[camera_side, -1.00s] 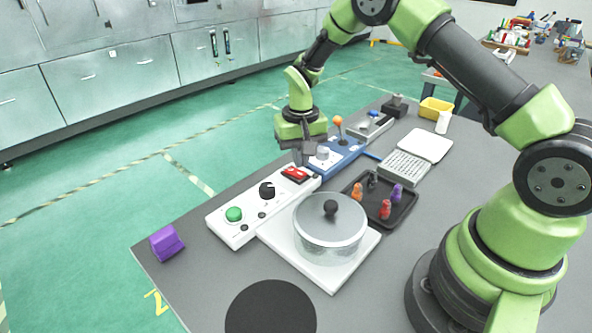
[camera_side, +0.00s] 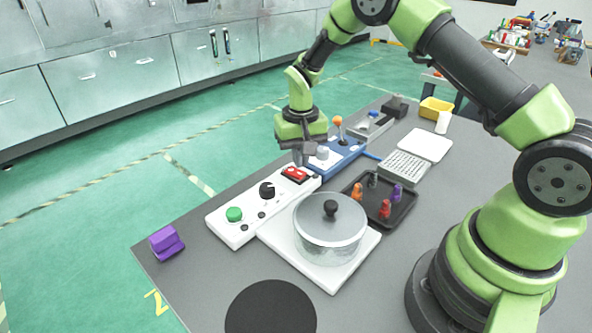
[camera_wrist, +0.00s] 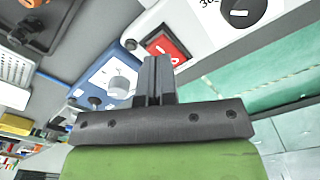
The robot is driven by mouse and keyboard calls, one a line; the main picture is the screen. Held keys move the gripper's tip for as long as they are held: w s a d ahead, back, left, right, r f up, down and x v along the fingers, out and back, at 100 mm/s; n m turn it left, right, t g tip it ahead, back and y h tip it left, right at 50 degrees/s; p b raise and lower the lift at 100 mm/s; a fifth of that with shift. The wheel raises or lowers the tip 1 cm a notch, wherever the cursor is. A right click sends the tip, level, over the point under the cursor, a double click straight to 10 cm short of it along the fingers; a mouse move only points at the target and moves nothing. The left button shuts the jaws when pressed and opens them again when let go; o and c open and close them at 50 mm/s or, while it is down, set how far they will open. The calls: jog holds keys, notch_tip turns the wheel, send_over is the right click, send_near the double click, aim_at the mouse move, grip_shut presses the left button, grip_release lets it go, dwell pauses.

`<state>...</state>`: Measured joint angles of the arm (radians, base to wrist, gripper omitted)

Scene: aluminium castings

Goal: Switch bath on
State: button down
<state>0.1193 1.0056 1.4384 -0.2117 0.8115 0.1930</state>
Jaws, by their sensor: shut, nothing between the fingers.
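The bath is a clear round vessel (camera_side: 329,240) with a black-knobbed lid on a white base. Its white control panel (camera_side: 222,224) carries a green button (camera_side: 234,214), a black knob (camera_side: 267,190) and a red rocker switch (camera_side: 294,174). The switch also shows in the wrist view (camera_wrist: 166,46), with white marks on its face. My gripper (camera_side: 299,162) is shut and empty, pointing down close to the switch's far end. In the wrist view its fingertips (camera_wrist: 154,62) overlap the switch's near edge; I cannot tell whether they touch it.
A blue box (camera_side: 337,158) with a pale knob and orange-topped lever stands just beyond the panel. A black tray (camera_side: 402,210) with small coloured figures lies right of the vessel. A purple block (camera_side: 166,242) sits at the table's left corner. The near tabletop is mostly clear.

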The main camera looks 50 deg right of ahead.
aim_at(300, 174)
jog(key=shift+f, duration=1.3)
dwell(0.5)
jog(key=shift+r, duration=3.55)
